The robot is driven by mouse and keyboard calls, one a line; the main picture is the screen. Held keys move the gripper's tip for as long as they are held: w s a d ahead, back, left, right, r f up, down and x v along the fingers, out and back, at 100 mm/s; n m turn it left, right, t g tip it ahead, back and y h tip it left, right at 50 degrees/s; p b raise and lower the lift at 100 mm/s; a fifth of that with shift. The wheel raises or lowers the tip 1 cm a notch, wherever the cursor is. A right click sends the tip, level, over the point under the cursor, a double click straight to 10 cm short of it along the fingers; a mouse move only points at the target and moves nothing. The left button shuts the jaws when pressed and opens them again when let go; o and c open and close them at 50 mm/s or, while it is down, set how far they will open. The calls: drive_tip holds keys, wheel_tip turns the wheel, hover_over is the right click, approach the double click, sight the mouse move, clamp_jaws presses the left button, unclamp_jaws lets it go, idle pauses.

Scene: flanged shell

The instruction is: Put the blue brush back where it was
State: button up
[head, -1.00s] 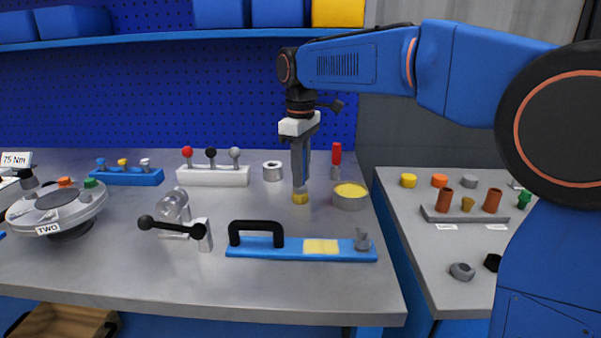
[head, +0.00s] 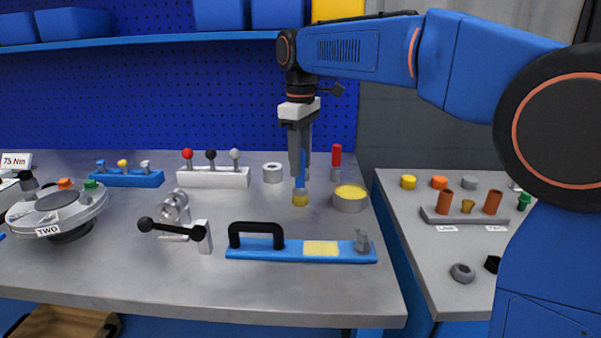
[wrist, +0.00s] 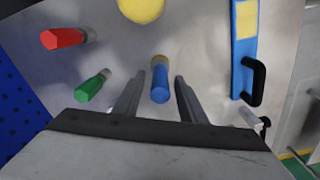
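The blue brush (head: 301,185) stands upright on the bench, yellow bristle end down, left of the yellow-topped round tin (head: 350,196). In the wrist view its round blue handle end (wrist: 160,96) faces the camera. My gripper (head: 301,176) points straight down above and around the upper handle. In the wrist view its fingers (wrist: 157,84) are apart, with a gap on each side of the brush, so it is open. The near finger hides part of the handle in the head view.
A red-handled tool (head: 337,160) stands behind the tin; a green-handled tool (wrist: 92,87) shows in the wrist view. A blue board with a black handle (head: 255,234) lies in front. A white lever block (head: 213,177) and grey ring (head: 272,172) stand left.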

wheel_tip(320, 180, up, 8)
drive_tip(key=shift+r, duration=0.1)
idle(0.5)
